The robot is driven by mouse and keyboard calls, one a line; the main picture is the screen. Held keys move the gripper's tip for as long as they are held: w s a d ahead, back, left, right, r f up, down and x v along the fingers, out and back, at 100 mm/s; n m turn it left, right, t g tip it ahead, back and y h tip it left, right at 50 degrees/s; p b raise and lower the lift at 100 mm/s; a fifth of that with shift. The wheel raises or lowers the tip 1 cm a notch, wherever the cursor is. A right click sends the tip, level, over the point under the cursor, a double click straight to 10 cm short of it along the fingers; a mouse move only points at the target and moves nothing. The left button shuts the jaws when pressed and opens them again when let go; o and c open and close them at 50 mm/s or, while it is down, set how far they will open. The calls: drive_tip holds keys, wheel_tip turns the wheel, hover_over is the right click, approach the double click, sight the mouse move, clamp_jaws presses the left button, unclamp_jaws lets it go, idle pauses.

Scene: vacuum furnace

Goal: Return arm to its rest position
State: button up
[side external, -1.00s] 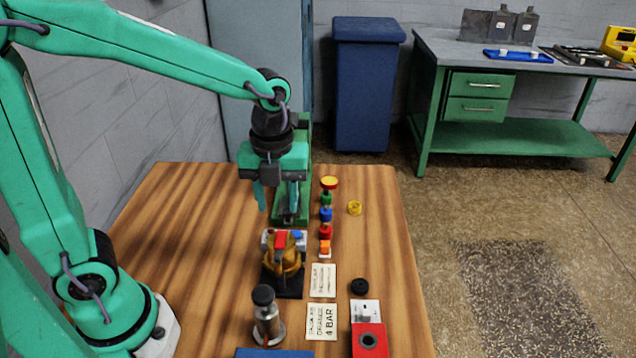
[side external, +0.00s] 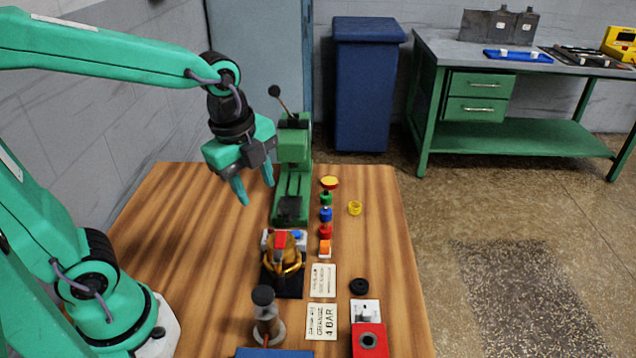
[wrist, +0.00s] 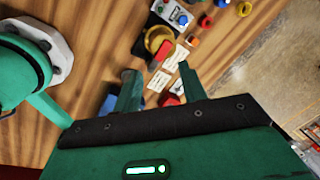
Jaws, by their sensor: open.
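My gripper (side external: 256,188) hangs in the air over the left part of the wooden table (side external: 190,250), with its two green fingers spread and nothing between them. It is left of the green press (side external: 293,165), which has a black-knobbed lever, and apart from it. In the wrist view my gripper (wrist: 157,82) also shows its fingers apart. The brass device with a red top (side external: 283,258) stands on a black base below and to the right of my gripper; it also shows in the wrist view (wrist: 157,38).
A row of coloured pieces (side external: 326,214) and a yellow ring (side external: 355,208) lie right of the press. A metal cylinder with a black knob (side external: 267,312), labelled cards (side external: 322,322) and a red block (side external: 369,340) are at the front. The table's left side is clear.

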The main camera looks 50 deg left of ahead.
drive_tip(key=s+a+r+n+t, duration=0.3)
drive_tip(key=s+n, duration=0.3)
drive_tip(key=n, duration=1.1)
drive_tip(key=shift+r+n+t, duration=0.25)
drive_tip(key=shift+n+t, duration=0.05)
drive_tip(key=shift+s, duration=0.1)
